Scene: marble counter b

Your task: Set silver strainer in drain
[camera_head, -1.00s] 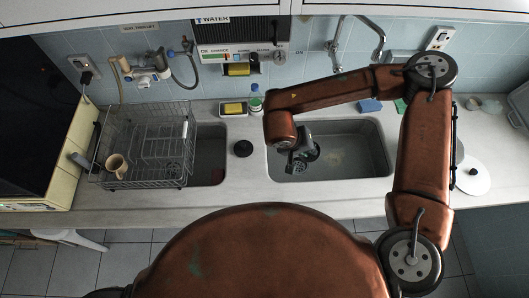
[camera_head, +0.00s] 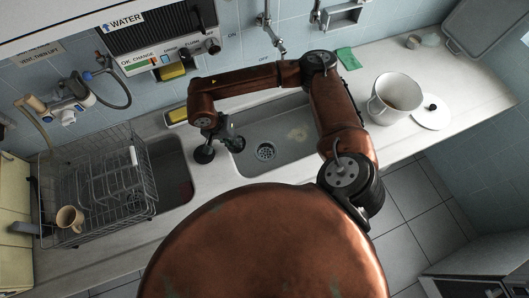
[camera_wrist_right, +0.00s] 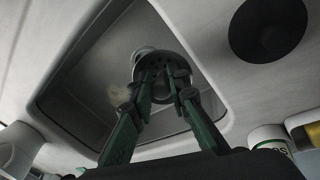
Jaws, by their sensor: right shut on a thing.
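My right gripper (camera_head: 224,143) is over the left edge of the right-hand sink basin (camera_head: 292,138). In the head view the arm and gripper mostly hide the strainer. The drain (camera_head: 265,151) is a round metal opening in the basin floor, to the right of and below the gripper in the picture. In the right wrist view a pale ring shows partly behind the strainer. My left gripper is not in view.
A black round stopper (camera_head: 203,155) lies on the counter between the basins. A wire dish rack (camera_head: 97,180) with a mug (camera_head: 69,218) stands at the left. A white pot (camera_head: 394,98) and a lid (camera_head: 431,113) stand on the right counter. The faucet (camera_head: 272,38) is behind.

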